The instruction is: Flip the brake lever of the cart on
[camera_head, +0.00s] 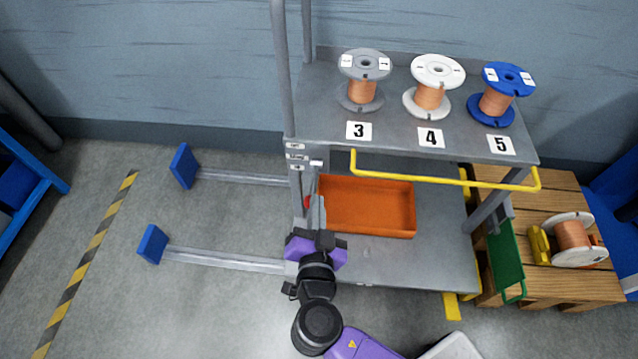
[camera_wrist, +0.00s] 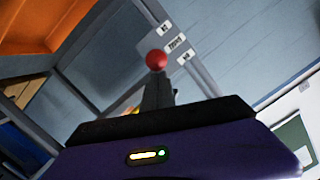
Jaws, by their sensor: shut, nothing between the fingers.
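The grey cart (camera_head: 433,263) stands in the middle of the head view. A red ball knob, which looks like the end of the brake lever (camera_head: 307,203), shows at its left post, partly hidden by my gripper. In the wrist view the red knob (camera_wrist: 156,60) sits just beyond my fingertips; whether they touch it I cannot tell. The lever's shaft is hidden. My gripper (camera_head: 317,203) is beside the left post, below the post's labels (camera_head: 295,156). Its fingers (camera_wrist: 157,90) are together and empty in the wrist view.
An orange tray (camera_head: 367,206) lies on the lower shelf, right of my gripper. Spools stand on the top shelf (camera_head: 398,125), with a yellow rail (camera_head: 440,180) along its front. Two legs with blue ends (camera_head: 183,166) reach left. A wooden pallet (camera_head: 540,285) stands right.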

